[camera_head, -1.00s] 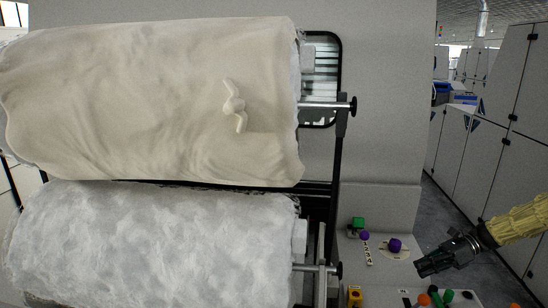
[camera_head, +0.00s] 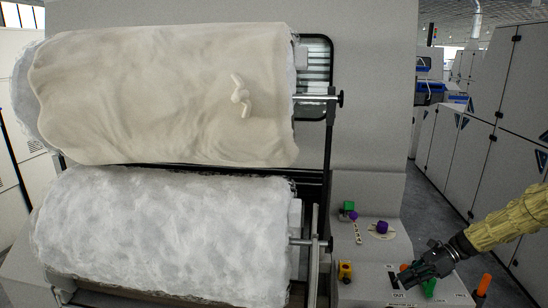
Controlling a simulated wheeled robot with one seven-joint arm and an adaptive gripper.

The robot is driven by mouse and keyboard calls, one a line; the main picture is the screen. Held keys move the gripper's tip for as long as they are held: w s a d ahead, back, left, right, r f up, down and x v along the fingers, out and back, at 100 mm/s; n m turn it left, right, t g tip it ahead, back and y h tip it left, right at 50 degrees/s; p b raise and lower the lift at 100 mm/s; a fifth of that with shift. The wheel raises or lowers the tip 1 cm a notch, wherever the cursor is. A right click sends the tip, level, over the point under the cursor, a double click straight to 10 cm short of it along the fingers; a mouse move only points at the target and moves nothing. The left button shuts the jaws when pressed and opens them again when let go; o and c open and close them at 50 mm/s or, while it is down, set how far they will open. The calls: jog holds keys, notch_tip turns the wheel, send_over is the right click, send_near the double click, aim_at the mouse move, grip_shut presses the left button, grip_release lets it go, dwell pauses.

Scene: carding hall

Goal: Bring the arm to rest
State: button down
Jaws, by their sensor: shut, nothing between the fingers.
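My gripper (camera_head: 418,277) is at the lower right, at the end of my arm in its yellow sleeve (camera_head: 508,220). It points left and down over the right part of a light grey ledge. The fingers look closed, with nothing seen between them.
Two large fibre rolls, the upper under a cream cover (camera_head: 150,95) and the lower white (camera_head: 165,235), fill the left. Grey cabinets (camera_head: 470,130) line the right.

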jog(key=s+a+f+n+g+h+b, duration=0.1)
jog(key=s+a+f+n+h, duration=0.1)
jog(key=s+a+f, duration=0.5)
jog(key=s+a+f+n+h+b, duration=0.1)
jog(key=s+f+n+h, duration=0.2)
jog(key=f, duration=0.7)
jog(key=s+a+f+n+g+h+b, duration=0.15)
jog(key=s+a+f, duration=0.25)
jog(key=s+f, duration=0.4)
jog(key=s+a+f+n+t+h+b, duration=0.1)
jog(key=s+a+f+n+h, duration=0.2)
jog(key=s, duration=0.4)
jog(key=s+f+n+h, duration=0.1)
jog(key=s+f+n, duration=0.35)
jog(key=s, duration=0.25)
jog(key=s+a+n+t+h+b, duration=0.1)
jog(key=s+a+n, duration=0.3)
jog(key=s, duration=0.9)
jog(key=n+t+b, duration=0.1)
jog(key=n, duration=0.2)
jog(key=shift+s+t, duration=0.3)
jog(key=shift+t, duration=0.05)
jog(key=shift+a, duration=0.1)
